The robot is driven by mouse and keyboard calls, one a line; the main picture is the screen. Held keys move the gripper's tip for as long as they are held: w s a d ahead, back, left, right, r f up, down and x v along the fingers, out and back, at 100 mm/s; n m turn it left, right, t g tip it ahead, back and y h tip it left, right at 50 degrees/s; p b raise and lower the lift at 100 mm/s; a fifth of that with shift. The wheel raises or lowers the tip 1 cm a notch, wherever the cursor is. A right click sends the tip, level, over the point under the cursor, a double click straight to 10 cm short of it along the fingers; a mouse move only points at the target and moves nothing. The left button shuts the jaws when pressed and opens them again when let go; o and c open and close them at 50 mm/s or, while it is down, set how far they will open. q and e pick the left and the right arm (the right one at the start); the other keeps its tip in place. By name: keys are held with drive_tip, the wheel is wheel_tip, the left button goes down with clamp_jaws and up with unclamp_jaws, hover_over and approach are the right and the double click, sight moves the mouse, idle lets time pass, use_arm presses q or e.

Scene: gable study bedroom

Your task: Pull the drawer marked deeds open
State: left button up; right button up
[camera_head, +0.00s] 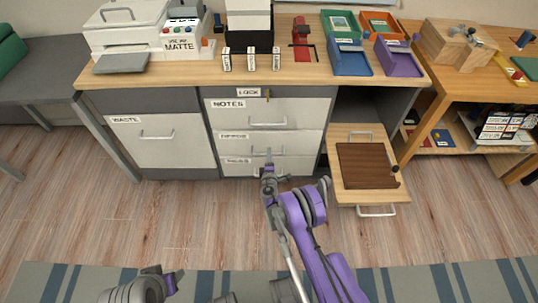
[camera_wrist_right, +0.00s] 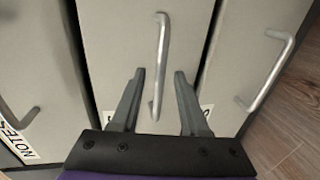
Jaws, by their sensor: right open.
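The drawer stack has a top drawer marked NOTES (camera_head: 290,112), a middle drawer (camera_head: 300,141) and a bottom drawer (camera_head: 298,166). All look shut. The lower two labels are too small to read surely, so I cannot tell which says deeds. My right gripper (camera_head: 269,170) is in front of the lower drawers. In the right wrist view my right gripper (camera_wrist_right: 155,95) is open, its fingers on either side of the lower end of the middle drawer's bar handle (camera_wrist_right: 161,60). Contact is unclear. My left gripper (camera_head: 172,283) is low at the left, its jaws unclear.
A LOCK label (camera_head: 248,92) is above NOTES. The WASTE front (camera_head: 160,142) is shut at the left. At the right, a pulled-out board (camera_head: 345,190) with a brown panel juts over the floor. The desk top (camera_head: 180,76) holds a printer and trays.

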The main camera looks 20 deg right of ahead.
drive_tip(key=shift+x, duration=0.9)
clamp_jaws()
idle(0.8)
